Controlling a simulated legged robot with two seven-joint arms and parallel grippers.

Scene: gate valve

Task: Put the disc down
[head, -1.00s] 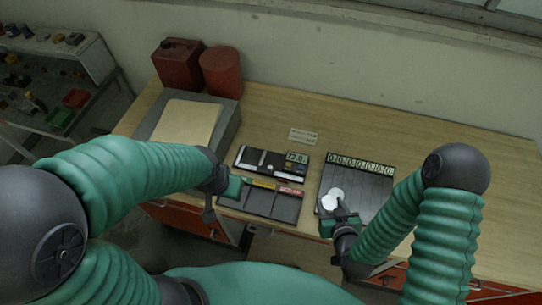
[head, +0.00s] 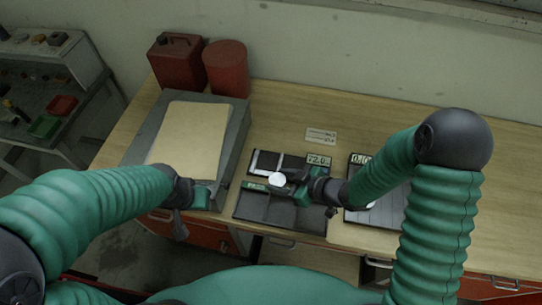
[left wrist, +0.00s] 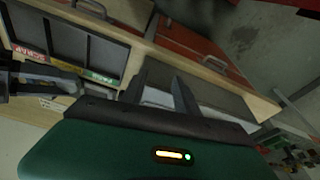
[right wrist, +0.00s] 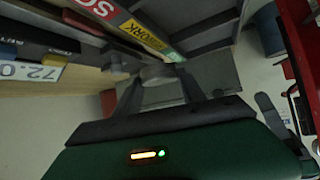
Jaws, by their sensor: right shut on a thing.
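The white disc (head: 277,179) is at the tips of my right gripper (head: 287,181), which is shut on it. In the head view it overlaps the gap between the gauge and the sorting tray; its height is unclear. The dark sorting tray (head: 284,214) has several compartments; a green label shows at its left, and my right arm covers the other labels. In the right wrist view a grey shape, likely the disc (right wrist: 156,73), shows between the fingers. My left gripper (head: 205,197) is open and empty, left of the tray. Its spread fingers show in the left wrist view (left wrist: 162,92).
A gauge with a 72.0 display (head: 318,160) lies behind the tray. A grooved rack (head: 388,212) is at the right, partly behind my right arm. A grey plate (head: 236,135) with a tan top is at left. Red cans (head: 227,70) stand behind. The right bench is clear.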

